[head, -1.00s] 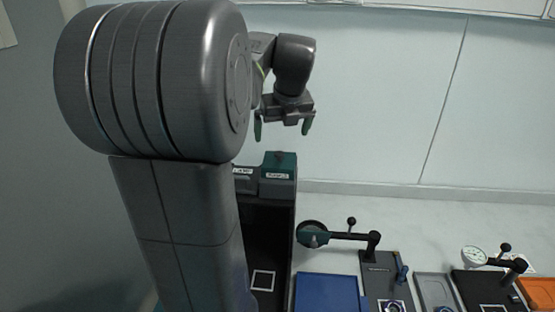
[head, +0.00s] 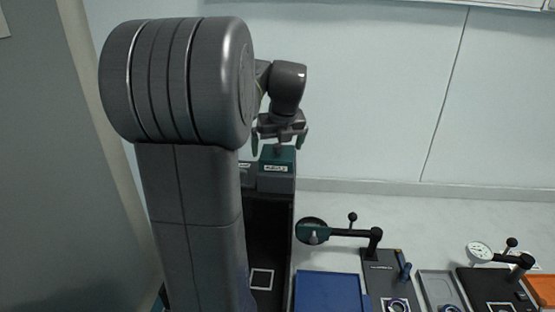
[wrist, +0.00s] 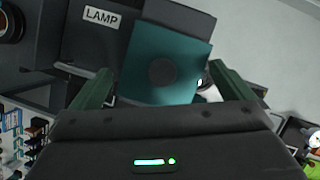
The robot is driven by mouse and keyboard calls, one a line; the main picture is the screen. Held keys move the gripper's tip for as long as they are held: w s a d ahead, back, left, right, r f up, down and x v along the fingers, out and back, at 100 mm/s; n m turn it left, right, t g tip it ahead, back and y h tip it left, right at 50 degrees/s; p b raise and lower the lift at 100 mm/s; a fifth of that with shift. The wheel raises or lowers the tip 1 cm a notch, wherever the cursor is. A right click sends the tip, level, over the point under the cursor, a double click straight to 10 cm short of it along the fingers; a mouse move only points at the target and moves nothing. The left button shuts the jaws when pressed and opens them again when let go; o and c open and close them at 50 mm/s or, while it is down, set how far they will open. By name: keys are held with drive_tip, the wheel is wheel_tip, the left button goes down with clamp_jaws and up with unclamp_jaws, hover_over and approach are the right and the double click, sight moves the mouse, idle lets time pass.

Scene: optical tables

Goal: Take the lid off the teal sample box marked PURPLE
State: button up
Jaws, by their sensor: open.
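The teal sample box (head: 276,168) stands at the far end of the black table, with a white label on its front too small to read surely. Its teal lid (wrist: 150,84), with a round dark knob (wrist: 162,71) on top, shows in the wrist view. My gripper (head: 279,145) is open just above the box, with one green finger to each side. In the wrist view my gripper (wrist: 160,85) has its fingers apart on either side of the lid. I cannot tell whether either finger touches it.
A dark box labelled LAMP (wrist: 101,19) stands close beside the teal box on its left; it also shows in the head view (head: 246,172). A blue tray (head: 327,291) and a lever arm with a round head (head: 313,231) are to the right.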

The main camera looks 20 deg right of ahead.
drive_tip(key=shift+c, duration=1.1)
drive_tip(key=shift+s, duration=0.1)
drive_tip(key=c, duration=1.9)
